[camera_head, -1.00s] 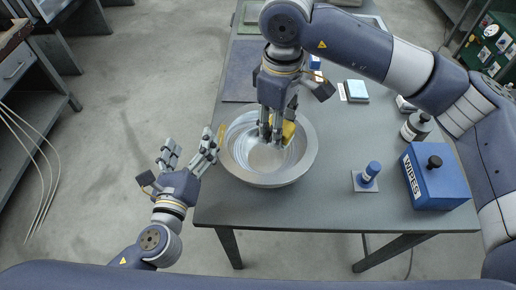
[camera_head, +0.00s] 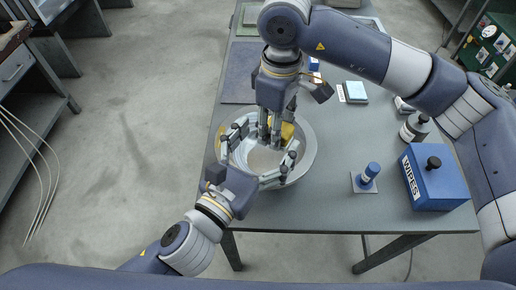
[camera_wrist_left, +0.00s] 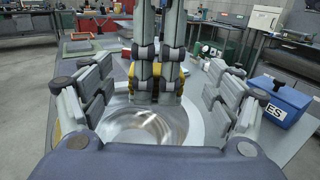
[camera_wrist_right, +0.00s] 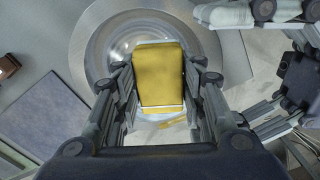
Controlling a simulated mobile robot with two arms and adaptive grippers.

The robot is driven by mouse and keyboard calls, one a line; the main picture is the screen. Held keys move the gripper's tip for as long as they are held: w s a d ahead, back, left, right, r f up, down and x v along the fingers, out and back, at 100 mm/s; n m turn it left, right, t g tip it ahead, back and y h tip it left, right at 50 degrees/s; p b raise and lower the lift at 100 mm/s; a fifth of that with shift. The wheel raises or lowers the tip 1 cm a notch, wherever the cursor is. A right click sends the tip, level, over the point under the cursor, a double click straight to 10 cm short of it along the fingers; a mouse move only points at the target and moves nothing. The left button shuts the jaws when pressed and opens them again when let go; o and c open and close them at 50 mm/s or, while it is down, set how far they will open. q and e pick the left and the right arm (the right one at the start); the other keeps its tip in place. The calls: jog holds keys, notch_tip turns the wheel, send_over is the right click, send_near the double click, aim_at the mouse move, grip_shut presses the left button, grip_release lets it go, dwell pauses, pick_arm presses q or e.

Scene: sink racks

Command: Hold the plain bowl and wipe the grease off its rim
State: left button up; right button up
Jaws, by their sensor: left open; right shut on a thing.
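The plain bowl (camera_head: 309,150) is a wide, shiny metal bowl on the table's near left part. My right gripper (camera_head: 270,135) points down inside it, shut on a yellow sponge (camera_wrist_right: 158,75). The sponge also shows partly in the head view (camera_head: 287,131). My left gripper (camera_head: 262,155) is open, its fingers spread over the bowl's near left side. In the left wrist view the bowl (camera_wrist_left: 140,126) lies between its fingers; I cannot tell whether they touch it. A small yellow streak (camera_wrist_right: 174,121), likely the grease, shows near the rim in the right wrist view.
A blue wipes box (camera_head: 436,178) stands at the table's right. A small blue-topped item (camera_head: 369,174) stands on a plate right of the bowl.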

pick_arm(q)
jog(key=x, duration=0.9)
jog(key=shift+c, duration=0.6)
jog(key=c, duration=0.9)
jog(key=shift+c, duration=1)
jog(key=shift+s+d, duration=0.15)
jog(key=shift+c, duration=0.5)
pick_arm(e)
jog(key=shift+a, duration=0.15)
pick_arm(q)
jog(key=shift+o, duration=0.2)
pick_arm(e)
jog(key=o, duration=1)
